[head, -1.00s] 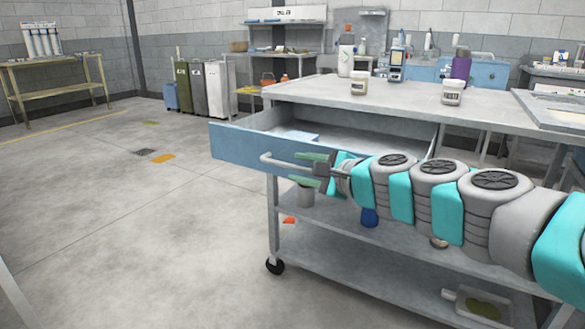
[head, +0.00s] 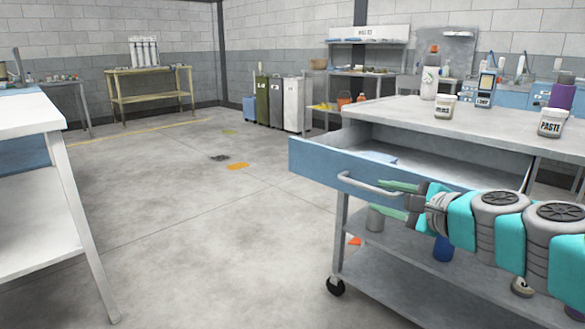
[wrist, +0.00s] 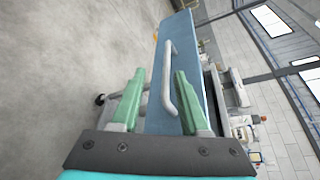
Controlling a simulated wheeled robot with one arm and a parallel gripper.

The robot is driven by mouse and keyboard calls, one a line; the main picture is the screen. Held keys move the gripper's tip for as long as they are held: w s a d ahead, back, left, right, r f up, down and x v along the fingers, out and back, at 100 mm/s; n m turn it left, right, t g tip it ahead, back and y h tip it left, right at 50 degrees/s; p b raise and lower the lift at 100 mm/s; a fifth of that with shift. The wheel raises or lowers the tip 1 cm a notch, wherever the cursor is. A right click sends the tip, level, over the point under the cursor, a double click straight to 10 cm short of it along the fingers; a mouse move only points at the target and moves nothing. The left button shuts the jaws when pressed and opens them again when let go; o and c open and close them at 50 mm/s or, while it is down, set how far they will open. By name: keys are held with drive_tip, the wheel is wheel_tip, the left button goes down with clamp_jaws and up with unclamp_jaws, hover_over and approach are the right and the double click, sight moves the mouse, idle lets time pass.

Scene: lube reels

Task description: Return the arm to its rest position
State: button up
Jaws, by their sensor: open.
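My gripper (head: 398,200) has two green fingers and is at the front of the blue drawer (head: 325,168), in the right half of the head view. The drawer is pulled out of the grey workbench (head: 400,112), with its interior showing. In the wrist view the fingers (wrist: 158,100) are spread, with the drawer's curved grey handle (wrist: 168,75) beyond and between them. No grip on the handle shows. I cannot tell whether a finger touches it. My arm, teal and grey, reaches in from the right edge.
On the benchtop stand a white bottle (head: 430,82), a paste jar (head: 551,122) and another white jar (head: 445,105). A blue container (head: 443,248) sits on the shelf below. A white table (head: 30,118) stands at the left.

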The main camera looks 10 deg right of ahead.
drive_tip(key=s+a+f+n+g+y, duration=0.1)
drive_tip(key=s+a+f+n+g, duration=0.45)
drive_tip(key=a+f, duration=0.2)
drive_tip(key=s+a+f+n+g, duration=0.4)
drive_tip(key=s+a+f+n, duration=0.25)
drive_tip(key=a, duration=0.25)
drive_tip(key=s+d+f+n+g+h, duration=0.3)
drive_tip(key=s+f+n, duration=0.1)
drive_tip(key=s, duration=0.5)
drive_tip(key=s+d+f+n+g+h+p, duration=0.1)
drive_tip(key=s+d+f+n+g+h, duration=0.2)
drive_tip(key=s, duration=0.6)
drive_tip(key=shift+s+d+f+n, duration=0.35)
drive_tip(key=shift+d+f+n, duration=0.2)
drive_tip(key=shift+f, duration=0.3)
